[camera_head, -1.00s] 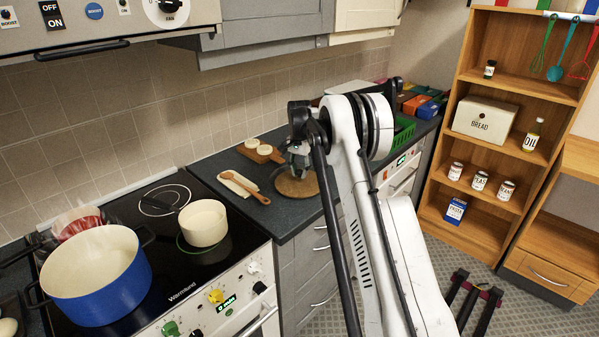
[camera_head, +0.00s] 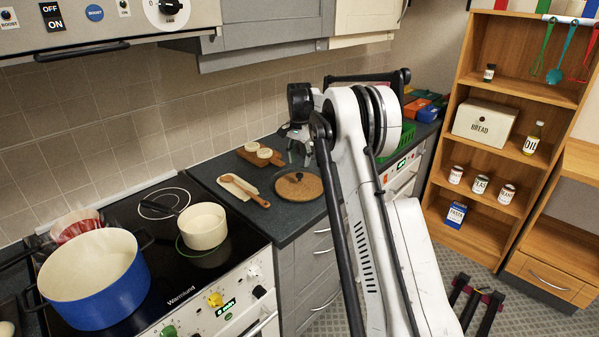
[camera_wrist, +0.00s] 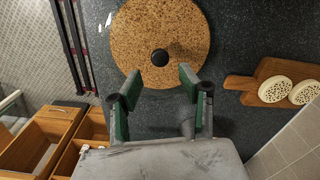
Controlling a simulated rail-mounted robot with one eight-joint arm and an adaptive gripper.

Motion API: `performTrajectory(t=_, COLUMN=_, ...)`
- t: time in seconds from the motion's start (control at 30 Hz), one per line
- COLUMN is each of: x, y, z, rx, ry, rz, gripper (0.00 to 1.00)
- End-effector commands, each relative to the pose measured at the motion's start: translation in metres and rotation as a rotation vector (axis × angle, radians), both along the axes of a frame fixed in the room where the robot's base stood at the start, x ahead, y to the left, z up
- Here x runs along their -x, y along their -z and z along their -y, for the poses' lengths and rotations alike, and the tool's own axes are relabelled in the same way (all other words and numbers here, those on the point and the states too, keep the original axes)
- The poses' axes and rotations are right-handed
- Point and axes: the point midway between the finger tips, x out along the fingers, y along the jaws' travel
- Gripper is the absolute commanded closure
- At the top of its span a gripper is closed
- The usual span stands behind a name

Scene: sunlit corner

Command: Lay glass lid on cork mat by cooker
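The round cork mat (camera_head: 312,193) lies on the dark worktop to the right of the cooker (camera_head: 190,262). The glass lid shows as a black knob (camera_head: 299,177) over the mat, with a faint rim around the cork. In the wrist view the knob (camera_wrist: 160,57) is near the middle of the cork (camera_wrist: 185,25); the clear glass is hard to make out. My gripper (camera_wrist: 160,88) is open and empty, its green-padded fingers apart and clear of the knob. In the head view my gripper (camera_head: 297,134) is partly hidden by my arm, behind the mat.
A wooden spoon (camera_head: 250,192) on a pale rest lies left of the mat. A wooden board (camera_head: 255,156) with two pale round pieces is behind. A blue pot (camera_head: 95,290) and a cream saucepan (camera_head: 203,228) stand on the cooker. A green crate (camera_head: 400,140) is to the right.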

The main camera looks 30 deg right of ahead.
Motion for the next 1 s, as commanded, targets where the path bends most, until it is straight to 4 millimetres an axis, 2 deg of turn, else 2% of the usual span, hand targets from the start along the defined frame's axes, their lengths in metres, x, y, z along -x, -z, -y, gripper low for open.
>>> performTrajectory(t=0.1, x=0.000, y=-0.022, z=0.000, rx=0.000, ry=0.000, rz=0.000, gripper=0.62)
performTrajectory(t=0.2, x=0.000, y=-0.036, z=0.000, rx=0.000, ry=0.000, rz=0.000, gripper=0.62)
performTrajectory(t=0.43, x=0.002, y=-0.055, z=-0.002, rx=0.001, ry=-0.005, rz=0.003, gripper=0.62)
performTrajectory(t=0.57, x=0.010, y=-0.074, z=-0.014, rx=0.006, ry=-0.035, rz=0.021, gripper=0.62)
performTrajectory(t=0.77, x=0.041, y=-0.121, z=-0.047, rx=0.026, ry=-0.131, rz=0.079, gripper=0.62)
performTrajectory(t=1.0, x=0.093, y=-0.168, z=-0.089, rx=0.054, ry=-0.253, rz=0.153, gripper=0.62)
